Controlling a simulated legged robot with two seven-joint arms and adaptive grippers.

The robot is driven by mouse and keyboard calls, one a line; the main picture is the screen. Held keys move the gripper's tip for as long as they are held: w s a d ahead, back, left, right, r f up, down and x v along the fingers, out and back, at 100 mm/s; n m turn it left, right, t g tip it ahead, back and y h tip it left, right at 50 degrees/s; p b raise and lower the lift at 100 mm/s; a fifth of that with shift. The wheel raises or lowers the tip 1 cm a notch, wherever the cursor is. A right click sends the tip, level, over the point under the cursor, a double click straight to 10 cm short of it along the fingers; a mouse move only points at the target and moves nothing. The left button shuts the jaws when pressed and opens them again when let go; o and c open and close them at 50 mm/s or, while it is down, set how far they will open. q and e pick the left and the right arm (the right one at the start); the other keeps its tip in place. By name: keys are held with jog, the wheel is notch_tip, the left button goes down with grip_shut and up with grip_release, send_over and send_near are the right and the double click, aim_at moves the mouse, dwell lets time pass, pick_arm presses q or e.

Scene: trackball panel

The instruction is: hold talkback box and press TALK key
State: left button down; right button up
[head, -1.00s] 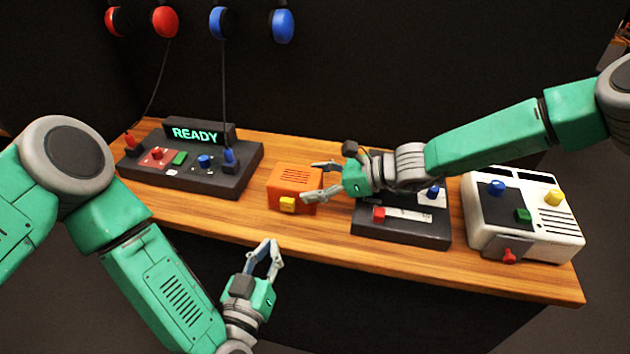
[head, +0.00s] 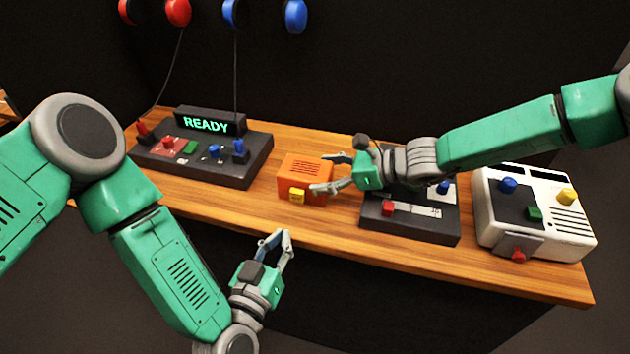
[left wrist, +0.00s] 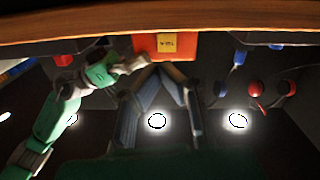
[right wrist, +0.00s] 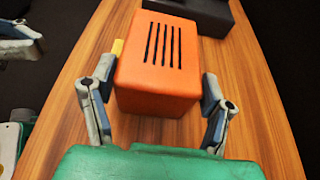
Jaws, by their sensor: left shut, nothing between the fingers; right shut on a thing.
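The orange talkback box (head: 305,171) with a slotted top sits on the wooden table. Its yellow TALK key (head: 297,195) is on the front face; it also shows in the left wrist view (left wrist: 167,41). My right gripper (head: 323,172) is shut on the box, with one finger on each side; the right wrist view shows the box (right wrist: 157,60) between the fingers. My left gripper (head: 281,234) is shut and empty, its fingertips together, in front of the table edge, below and apart from the yellow key.
A dark console (head: 210,160) with a READY display stands left of the box. A dark panel with a red slider (head: 408,221) lies under my right arm. A white unit (head: 540,215) with coloured knobs stands at the right. Headphones hang on the back wall.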

aim_at(293, 220)
pick_arm(q)
jog(key=d+m+g+h, duration=0.2)
jog(key=shift+w+r+m+g, duration=0.2)
jog(key=shift+r+m+g, duration=0.1)
jog(key=shift+r+m, duration=0.1)
jog(key=shift+s+d+m+g+h, duration=0.1)
jog(key=shift+d+m+g+h, duration=0.25)
jog(key=shift+m+g+h, duration=0.4)
jog(key=shift+s+a+m+g, duration=0.1)
jog(key=shift+s+m+g, duration=0.1)
jog(key=shift+m+g, duration=0.6)
jog(key=a+g, duration=0.1)
jog(key=a+m+g+y, duration=0.1)
jog(key=s+a+g, duration=0.1)
jog(key=g, duration=0.1)
jog(key=shift+a+f+m+y, duration=0.15)
jog(key=shift+f+m+y, duration=0.1)
jog(key=shift+f+y, duration=0.1)
jog(key=w, duration=0.2)
jog(key=w+d, duration=0.1)
jog(key=w, duration=0.2)
jog(key=w+d, duration=0.1)
jog(key=w, duration=0.1)
jog(key=shift+w+d, duration=0.25)
jog(key=shift+w, duration=0.15)
jog(key=shift+w+d, duration=0.1)
jog(key=shift+w, duration=0.15)
jog(key=shift+w, duration=0.1)
